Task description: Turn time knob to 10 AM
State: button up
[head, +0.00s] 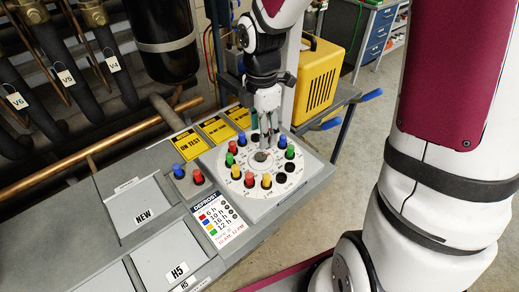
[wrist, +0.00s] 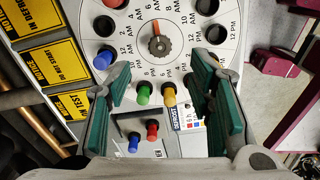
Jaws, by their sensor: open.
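The time knob (wrist: 160,46) is a small dark round knob at the centre of a white dial plate (wrist: 105,14) marked with AM and PM hours. Its orange mark points toward the top of the wrist view, close to the 6 AM label. In the head view the knob (head: 262,157) sits mid-dial, just below my fingertips. My gripper (head: 264,141) points down over the dial, apart from the knob as far as I can tell.
Coloured pegs, such as a red one (head: 249,179) and a blue one (head: 283,141), ring the knob. Two more pegs stand beside the DEFROST label (head: 218,220). A yellow box (head: 322,75) stands behind the panel, and pipes run along the left.

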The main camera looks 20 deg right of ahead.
aim_at(261, 156)
notch_tip(261, 156, down, 9)
jog(key=shift+r, duration=0.2)
jog(key=shift+c, duration=0.6)
grip_shut()
